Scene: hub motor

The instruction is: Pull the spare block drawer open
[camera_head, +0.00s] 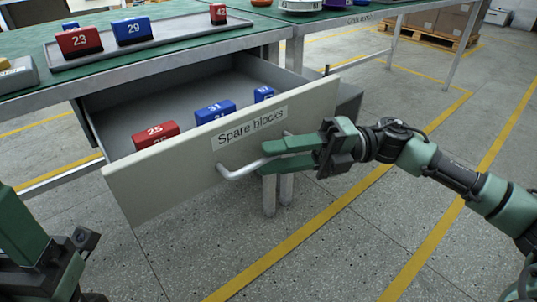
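The spare block drawer (165,177) hangs under the green-topped table and stands well open. Its pale front carries a "Spare blocks" label and a silver bar handle (236,173).
A grey tray (185,38) on the table (25,42) holds red blocks and a blue block. A grey object (20,76) sits at the table's left edge. Table legs stand behind the drawer. The floor (330,265) in front is clear, with yellow lines.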

